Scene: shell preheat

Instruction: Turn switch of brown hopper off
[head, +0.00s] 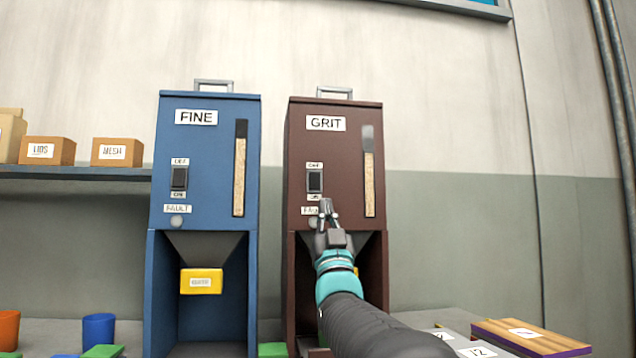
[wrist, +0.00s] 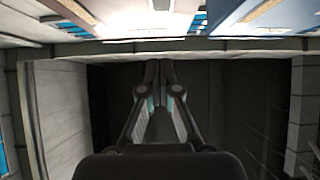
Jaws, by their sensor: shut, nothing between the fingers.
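The brown hopper (head: 334,140), labelled GRIT, stands right of centre in the head view. Its dark rocker switch (head: 314,181) is on the upper front, with a label reading OFF above and one reading ON below. Which way the rocker is tipped is too small to tell. My gripper (head: 326,204) is shut and empty, just below and to the right of the switch in the picture. It partly covers the FAULT label (head: 308,211). Whether it touches the hopper front cannot be told. In the wrist view my gripper (wrist: 159,64) shows with its fingertips together; the switch is not recognisable there.
A blue hopper (head: 212,140) labelled FINE, with a similar switch (head: 179,178), stands close to the left. A shelf with small boxes (head: 117,152) is at far left. Cups and blocks lie low left; a wooden board (head: 530,336) lies low right.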

